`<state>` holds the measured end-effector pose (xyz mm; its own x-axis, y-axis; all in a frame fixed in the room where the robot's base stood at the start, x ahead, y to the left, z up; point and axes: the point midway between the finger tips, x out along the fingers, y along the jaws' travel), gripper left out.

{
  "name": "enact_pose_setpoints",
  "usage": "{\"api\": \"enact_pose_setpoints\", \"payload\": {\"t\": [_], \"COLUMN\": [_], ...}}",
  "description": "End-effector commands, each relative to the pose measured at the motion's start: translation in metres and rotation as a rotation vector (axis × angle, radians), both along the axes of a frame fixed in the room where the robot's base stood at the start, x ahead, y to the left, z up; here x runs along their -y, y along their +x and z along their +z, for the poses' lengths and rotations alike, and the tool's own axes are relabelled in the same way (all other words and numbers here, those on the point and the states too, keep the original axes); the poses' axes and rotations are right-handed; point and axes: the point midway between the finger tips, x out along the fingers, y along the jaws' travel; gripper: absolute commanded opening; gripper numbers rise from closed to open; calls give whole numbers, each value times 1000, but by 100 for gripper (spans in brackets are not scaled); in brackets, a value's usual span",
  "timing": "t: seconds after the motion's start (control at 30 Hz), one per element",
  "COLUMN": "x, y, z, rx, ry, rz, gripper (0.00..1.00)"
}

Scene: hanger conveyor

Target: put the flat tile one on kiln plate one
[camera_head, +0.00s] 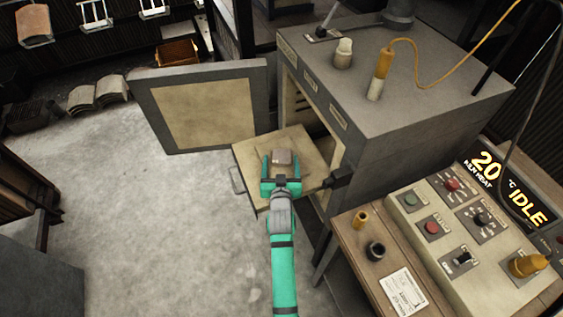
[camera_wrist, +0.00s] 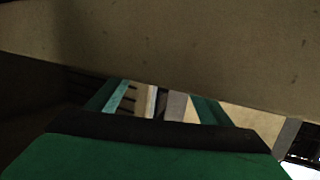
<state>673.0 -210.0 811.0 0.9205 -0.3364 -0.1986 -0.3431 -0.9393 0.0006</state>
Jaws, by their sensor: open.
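A small brownish flat tile (camera_head: 282,156) is at the pale square plate (camera_head: 309,150) that sticks out of the kiln's open front. My gripper (camera_head: 280,158) is over the plate, open, with one teal finger on each side of the tile. The fingers look apart from the tile, and I cannot tell for sure whether they touch it. In the wrist view my gripper (camera_wrist: 160,104) shows two spread teal fingers, and a large beige surface fills the top. The tile is not clear there.
The grey kiln (camera_head: 400,100) stands right of the plate, its door (camera_head: 203,108) swung open to the left.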

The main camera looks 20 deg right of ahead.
Motion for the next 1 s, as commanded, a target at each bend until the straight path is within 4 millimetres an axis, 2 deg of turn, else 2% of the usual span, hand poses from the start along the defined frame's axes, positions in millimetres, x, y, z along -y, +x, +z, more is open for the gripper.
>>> {"api": "enact_pose_setpoints", "payload": {"t": [0.13,0.23,0.7,1.0], "x": [2,-1,-29,-39], "y": [-1,-11,-88,-110], "z": [4,4,21,26], "rx": [1,-1,-2,0], "ry": [0,0,0,1], "rz": [-3,-4,-4,-2], "gripper": [73,73,73,73]}}
